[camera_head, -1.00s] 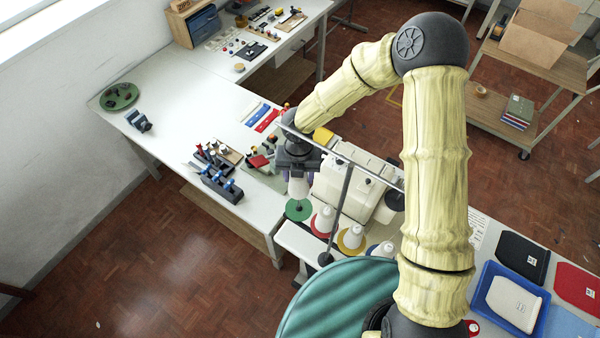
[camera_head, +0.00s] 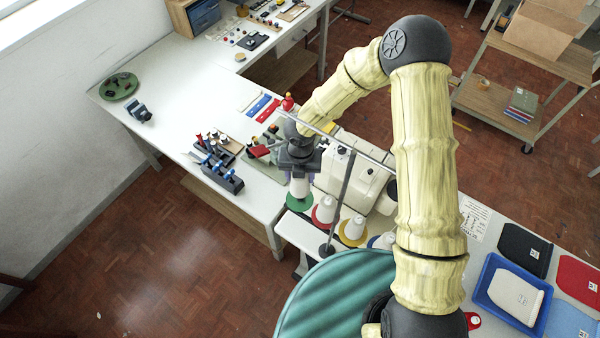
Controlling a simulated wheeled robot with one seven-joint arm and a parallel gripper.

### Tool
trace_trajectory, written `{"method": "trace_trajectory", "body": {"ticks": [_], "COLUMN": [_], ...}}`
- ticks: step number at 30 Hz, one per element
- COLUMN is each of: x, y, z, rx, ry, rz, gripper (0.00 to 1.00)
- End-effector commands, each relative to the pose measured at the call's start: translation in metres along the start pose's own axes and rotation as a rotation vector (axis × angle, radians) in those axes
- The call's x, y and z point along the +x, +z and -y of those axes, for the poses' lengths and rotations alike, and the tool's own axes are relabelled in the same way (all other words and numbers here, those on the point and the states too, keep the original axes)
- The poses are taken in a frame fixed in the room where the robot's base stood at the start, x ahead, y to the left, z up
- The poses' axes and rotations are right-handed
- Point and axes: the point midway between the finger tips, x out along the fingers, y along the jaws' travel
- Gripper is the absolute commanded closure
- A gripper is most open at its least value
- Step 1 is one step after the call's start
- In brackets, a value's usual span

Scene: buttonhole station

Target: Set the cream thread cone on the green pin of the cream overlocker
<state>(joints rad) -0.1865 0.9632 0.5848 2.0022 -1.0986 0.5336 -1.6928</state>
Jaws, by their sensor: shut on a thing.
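My gripper (camera_head: 299,174) is shut on the cream thread cone (camera_head: 300,187), which hangs upright below the jaws. The cone is over the green disc (camera_head: 299,202) at the left end of the row of thread stands. The cone's base overlaps the disc in this view; I cannot tell whether it touches. The green pin is hidden by the cone and gripper. The cream overlocker (camera_head: 348,176) stands just right of my gripper, partly behind a grey rail.
White cones stand on a red disc (camera_head: 317,221), a yellow disc (camera_head: 343,239) and a blue disc (camera_head: 373,243). A grey post (camera_head: 341,196) with a crossbar rises close by. A blue tray (camera_head: 481,300) lies at the right. Tool racks (camera_head: 222,179) sit left of the gripper.

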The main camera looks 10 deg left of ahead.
Motion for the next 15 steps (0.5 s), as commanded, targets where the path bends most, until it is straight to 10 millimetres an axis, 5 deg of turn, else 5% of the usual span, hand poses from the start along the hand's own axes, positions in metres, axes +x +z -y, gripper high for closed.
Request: {"method": "trace_trajectory", "body": {"ticks": [15], "x": [0.036], "y": [-0.001], "z": [-0.001], "rx": [-0.002], "ry": [0.000], "rz": [0.000], "gripper": [0.77]}}
